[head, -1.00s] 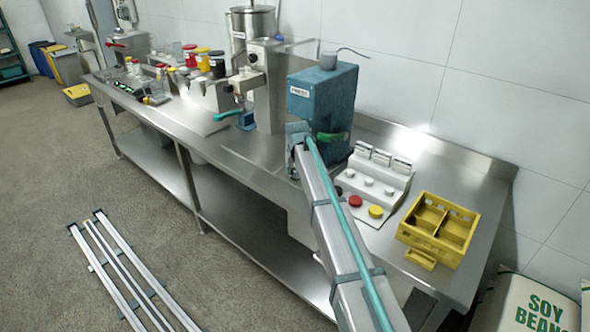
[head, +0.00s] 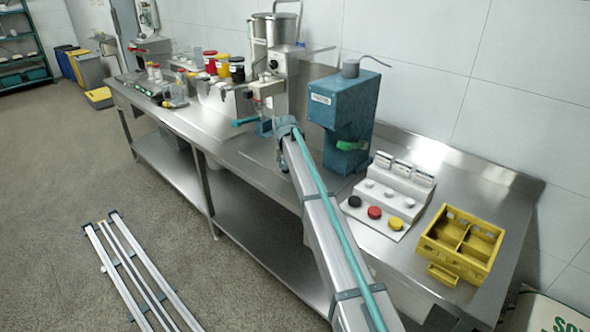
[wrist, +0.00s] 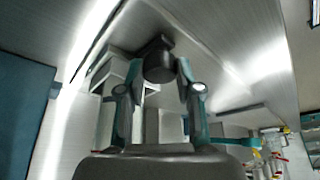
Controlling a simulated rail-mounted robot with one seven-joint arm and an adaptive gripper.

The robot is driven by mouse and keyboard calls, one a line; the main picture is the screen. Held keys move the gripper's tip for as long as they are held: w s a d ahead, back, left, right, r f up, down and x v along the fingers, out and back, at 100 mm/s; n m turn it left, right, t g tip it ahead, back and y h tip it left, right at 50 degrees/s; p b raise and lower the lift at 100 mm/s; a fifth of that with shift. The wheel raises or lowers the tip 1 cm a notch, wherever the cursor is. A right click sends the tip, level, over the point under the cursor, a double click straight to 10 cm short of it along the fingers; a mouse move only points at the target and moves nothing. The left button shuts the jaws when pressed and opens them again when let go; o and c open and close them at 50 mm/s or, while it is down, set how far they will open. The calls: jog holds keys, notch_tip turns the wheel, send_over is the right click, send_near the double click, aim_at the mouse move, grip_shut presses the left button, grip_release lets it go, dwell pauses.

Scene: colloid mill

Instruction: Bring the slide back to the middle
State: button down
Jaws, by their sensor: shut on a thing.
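The cylinder lies against a flat brushed-metal surface (wrist: 215,35). It is hidden in the head view. I cannot tell from these frames whether this cylinder belongs to the slide, and no other part is clearly a slide.
A teal handle (head: 245,122) stands left of my gripper. A button panel (head: 385,200) and a yellow crate (head: 430,240) are on the bench (head: 500,185) to the right. Jars and a bench tool crowd its left. Metal rails (head: 125,265) lie on the floor.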

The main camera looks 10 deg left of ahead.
jog(key=shift+w+a, duration=0.6)
jog(key=shift+a, duration=0.2)
jog(key=shift+w+a, duration=0.55)
jog(key=shift+a, duration=0.25)
jog(key=c, duration=1.1)
grip_release()
jog(key=shift+o, duration=0.2)
jog(key=shift+r, duration=0.1)
jog(key=v, duration=1.2)
